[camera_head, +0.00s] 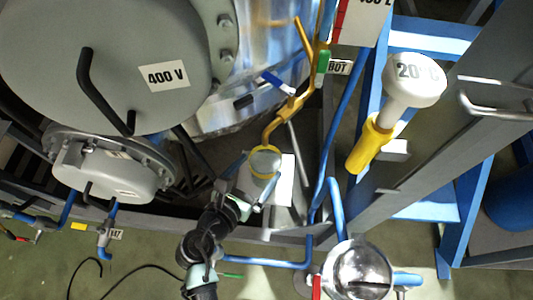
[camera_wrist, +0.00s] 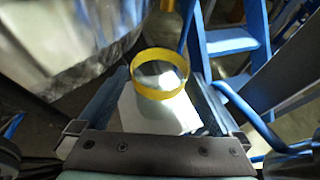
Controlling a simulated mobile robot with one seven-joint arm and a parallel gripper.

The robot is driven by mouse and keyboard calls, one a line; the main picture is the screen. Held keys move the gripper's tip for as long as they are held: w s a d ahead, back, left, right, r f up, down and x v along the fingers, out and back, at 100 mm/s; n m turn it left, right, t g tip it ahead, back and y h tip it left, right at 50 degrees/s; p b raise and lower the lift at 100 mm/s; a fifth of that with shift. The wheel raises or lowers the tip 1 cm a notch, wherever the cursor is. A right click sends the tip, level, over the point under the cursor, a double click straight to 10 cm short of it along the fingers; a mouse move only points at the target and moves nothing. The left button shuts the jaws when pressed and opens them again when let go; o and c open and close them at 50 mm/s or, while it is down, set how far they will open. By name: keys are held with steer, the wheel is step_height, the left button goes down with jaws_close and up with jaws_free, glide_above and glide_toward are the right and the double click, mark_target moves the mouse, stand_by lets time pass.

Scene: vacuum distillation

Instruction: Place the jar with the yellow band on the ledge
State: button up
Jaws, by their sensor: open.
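The jar with the yellow band (camera_head: 265,162) is at the end of my arm in the head view, just below the orange pipe. In the wrist view its yellow band (camera_wrist: 159,94) forms a ring around a clear, pale body. My gripper (camera_head: 260,172) is open, with one finger on each side of the jar. The wrist view also shows my gripper (camera_wrist: 160,80) spread wider than the band. A white flat surface (camera_head: 287,180), possibly the ledge, lies beside and under the jar; it also shows in the wrist view (camera_wrist: 150,118). Whether the jar rests fully on it is unclear.
A large shiny vessel (camera_head: 275,60) stands at upper left. Blue pipes (camera_head: 340,120) and a white gauge with a yellow stem (camera_head: 415,80) are to the right. A metal sphere (camera_head: 357,270) is at lower right.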

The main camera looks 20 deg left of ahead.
steer(key=shift+v, duration=2.25)
